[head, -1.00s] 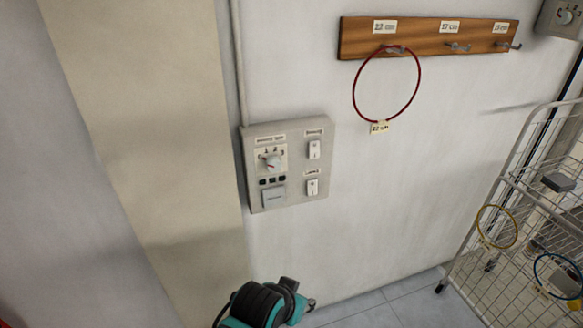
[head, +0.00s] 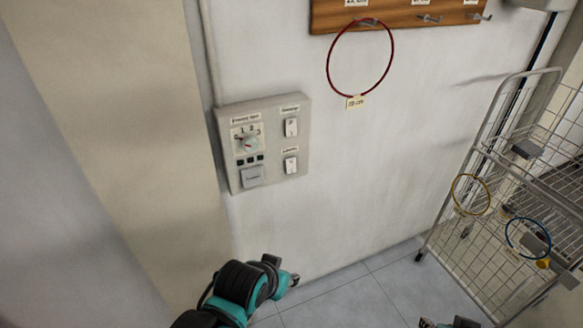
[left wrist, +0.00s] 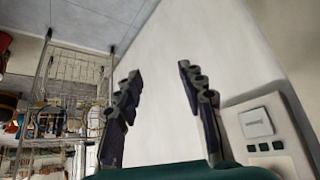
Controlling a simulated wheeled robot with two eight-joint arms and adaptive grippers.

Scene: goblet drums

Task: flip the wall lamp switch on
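A grey switch panel (head: 274,180) is on the white wall. A bit of my right gripper (head: 448,323) shows at the bottom edge.
A red hoop (head: 328,65) hangs from a wooden hook rail (head: 390,14) right of the panel. A white wire rack (head: 490,225) with a yellow hoop (head: 471,194) and a blue hoop (head: 528,238) stands at right. A beige pillar (head: 125,120) is at left. The wall below the panel is bare.

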